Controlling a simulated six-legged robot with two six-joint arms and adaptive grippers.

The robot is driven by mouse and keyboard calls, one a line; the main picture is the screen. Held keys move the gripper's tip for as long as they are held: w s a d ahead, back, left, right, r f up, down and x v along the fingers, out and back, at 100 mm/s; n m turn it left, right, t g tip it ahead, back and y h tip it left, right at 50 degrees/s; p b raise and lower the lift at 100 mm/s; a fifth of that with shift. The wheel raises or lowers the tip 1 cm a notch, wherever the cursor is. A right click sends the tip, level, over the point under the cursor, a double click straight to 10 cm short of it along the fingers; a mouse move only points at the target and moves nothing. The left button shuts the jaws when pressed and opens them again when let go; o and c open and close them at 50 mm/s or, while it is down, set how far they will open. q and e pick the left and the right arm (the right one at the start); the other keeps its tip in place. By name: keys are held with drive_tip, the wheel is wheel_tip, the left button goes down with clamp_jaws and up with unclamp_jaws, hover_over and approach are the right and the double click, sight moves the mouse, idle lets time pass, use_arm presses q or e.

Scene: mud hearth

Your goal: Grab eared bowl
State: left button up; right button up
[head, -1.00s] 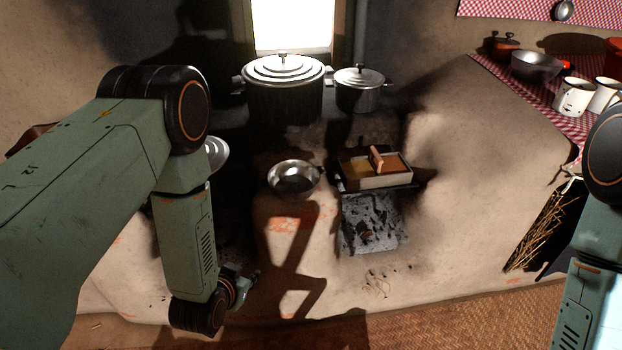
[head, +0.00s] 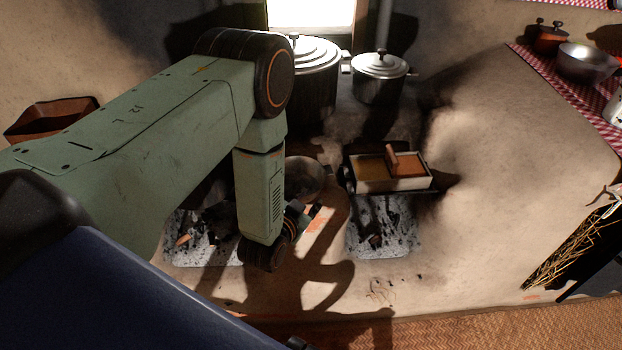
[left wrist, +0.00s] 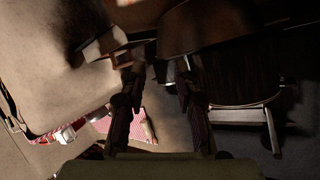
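The eared bowl (head: 306,176) is a round metal bowl on the clay hearth, left of the small box. My left arm hides its left part and shades it, and its ears are not clear. In the left wrist view, a dark brown rounded shape (left wrist: 205,28) at the top centre looks like the bowl. My left gripper (head: 303,214) is just in front of the bowl, partly hidden by its own wrist. In the left wrist view its two fingers (left wrist: 157,70) stand apart with nothing between them. Contact with the bowl cannot be told. My right gripper is out of view.
A large lidded pot (head: 316,85) and a smaller one (head: 379,78) stand behind the bowl. A box with orange contents (head: 392,184) sits close on the right, above an ash pit (head: 385,228). The hearth's right side is clear.

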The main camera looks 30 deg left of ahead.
sight(319, 189)
use_arm(q)
drive_tip(key=b+x, duration=0.3)
drive_tip(key=x, duration=0.3)
drive_tip(key=shift+w, duration=0.6)
drive_tip(key=shift+w+f, duration=0.2)
drive_tip(key=shift+w, duration=0.1)
drive_tip(key=shift+c, duration=0.2)
drive_tip(key=shift+r, duration=0.1)
drive_tip(key=c, duration=0.3)
clamp_jaws()
